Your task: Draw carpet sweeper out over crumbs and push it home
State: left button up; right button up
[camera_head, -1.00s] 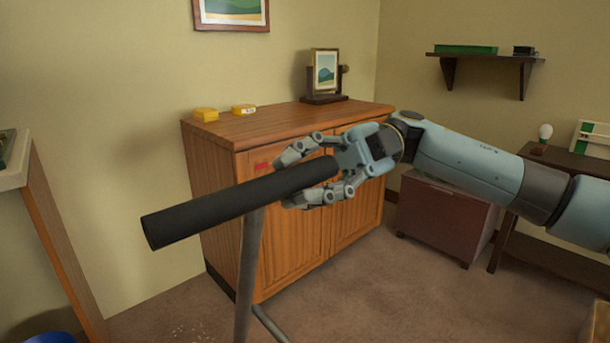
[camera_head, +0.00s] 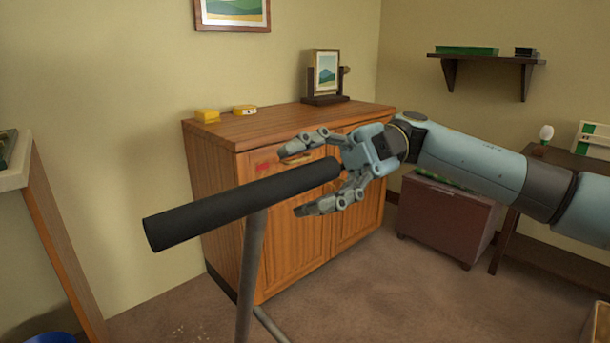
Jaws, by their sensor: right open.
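The carpet sweeper's black handle grip (camera_head: 235,206) lies nearly level across the middle of the view, on top of a grey metal pole (camera_head: 250,275) that runs down out of the frame. The sweeper's head is not in view. My right gripper (camera_head: 308,178) is open, its fingers spread above and below the grip's right end, clear of it. Pale crumbs (camera_head: 180,333) lie on the brown carpet at the bottom edge. My left gripper is not in view.
A wooden cabinet (camera_head: 225,170) stands behind the handle, with yellow boxes (camera_head: 207,116) and a framed picture (camera_head: 326,75) on top. A dark red chest (camera_head: 445,222) stands right. A wooden-sided unit (camera_head: 60,250) is at left. Carpet (camera_head: 400,300) is free at front right.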

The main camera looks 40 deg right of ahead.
jog(key=d, duration=1.1)
jog(key=shift+w, duration=0.4)
